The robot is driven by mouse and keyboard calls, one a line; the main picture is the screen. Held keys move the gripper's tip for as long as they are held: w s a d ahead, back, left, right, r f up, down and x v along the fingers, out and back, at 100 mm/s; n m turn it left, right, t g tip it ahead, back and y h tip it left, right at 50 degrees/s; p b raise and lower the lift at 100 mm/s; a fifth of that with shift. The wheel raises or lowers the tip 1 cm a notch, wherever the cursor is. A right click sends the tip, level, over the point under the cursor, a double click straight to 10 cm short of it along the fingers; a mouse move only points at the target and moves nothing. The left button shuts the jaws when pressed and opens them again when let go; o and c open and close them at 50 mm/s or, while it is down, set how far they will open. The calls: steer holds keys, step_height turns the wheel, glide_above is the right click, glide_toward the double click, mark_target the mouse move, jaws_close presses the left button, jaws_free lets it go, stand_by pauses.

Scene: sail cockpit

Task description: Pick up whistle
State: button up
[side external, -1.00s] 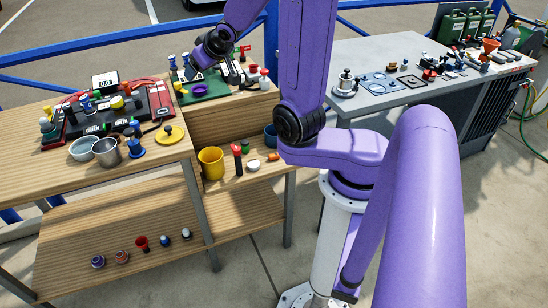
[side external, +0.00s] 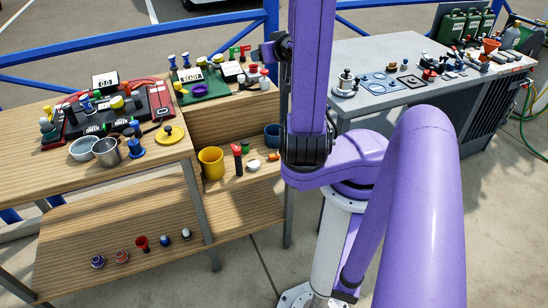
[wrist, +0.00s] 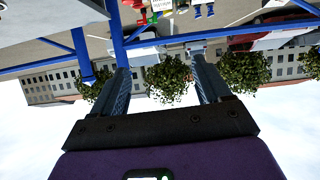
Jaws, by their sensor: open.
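I cannot single out the whistle for certain among the small items in the side view. A small orange piece (side external: 273,157) lies on the middle wooden shelf, too small to identify. A purple piece (side external: 200,89) lies on the green board (side external: 211,95) on the upper wooden stand. My gripper (wrist: 158,68) shows in the wrist view with its two fingers apart and nothing between them. It points away from the tables, toward trees and buildings seen upside down. In the side view my arm stands raised at the middle and the gripper is not clearly visible.
A yellow mug (side external: 211,162) and a red-topped bottle (side external: 238,160) stand on the middle shelf. Metal bowls (side external: 106,152) and a yellow disc (side external: 170,134) crowd the left table. A grey workbench (side external: 400,60) holds several small parts. Blue railing (side external: 150,50) runs behind.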

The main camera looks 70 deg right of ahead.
steer(key=s, duration=0.3)
glide_toward(275, 156)
steer(key=w+d+f, duration=0.1)
steer(key=w, duration=0.1)
steer(key=shift+m+h, duration=0.4)
steer(key=shift+m, duration=0.1)
steer(key=shift+x, duration=3.45)
steer(key=shift+s+d+f, duration=0.1)
steer(key=shift+s+f, duration=0.05)
steer(key=shift+s, duration=0.05)
steer(key=c, duration=1.1)
